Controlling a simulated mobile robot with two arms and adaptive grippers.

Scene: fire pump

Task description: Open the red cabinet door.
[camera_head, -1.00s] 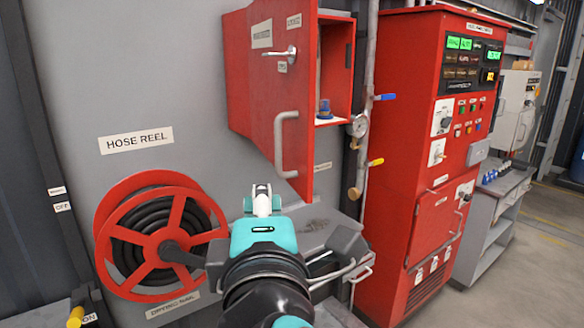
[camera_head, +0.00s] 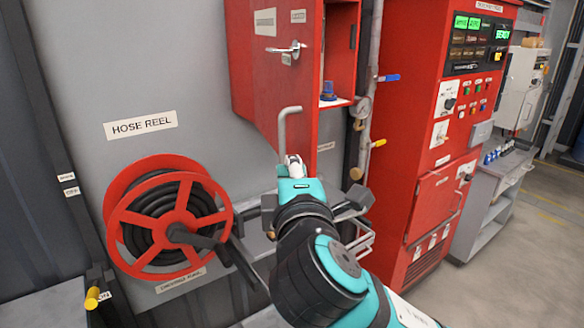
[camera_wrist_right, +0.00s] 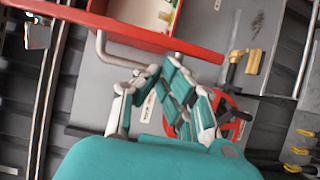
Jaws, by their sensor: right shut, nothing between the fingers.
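The red cabinet door (camera_head: 274,75) stands ajar on the wall cabinet, whose inside (camera_head: 341,45) shows on its right. A silver lever (camera_head: 287,49) sits on the upper part of the door. A grey bar handle (camera_head: 282,128) is lower, near its free edge. My right gripper (camera_head: 293,163) is shut and empty, at the lower end of the bar handle; whether they touch is unclear. In the right wrist view, my gripper (camera_wrist_right: 152,80) is just below the handle (camera_wrist_right: 103,50) and the door's red edge (camera_wrist_right: 150,38). My left gripper is out of view.
A red hose reel (camera_head: 168,215) is on the wall at left. A pipe with a gauge (camera_head: 363,107) and a yellow valve lever (camera_head: 378,143) runs right of the cabinet. A tall red control cabinet (camera_head: 425,150) stands further right. Open floor (camera_head: 530,230) lies at far right.

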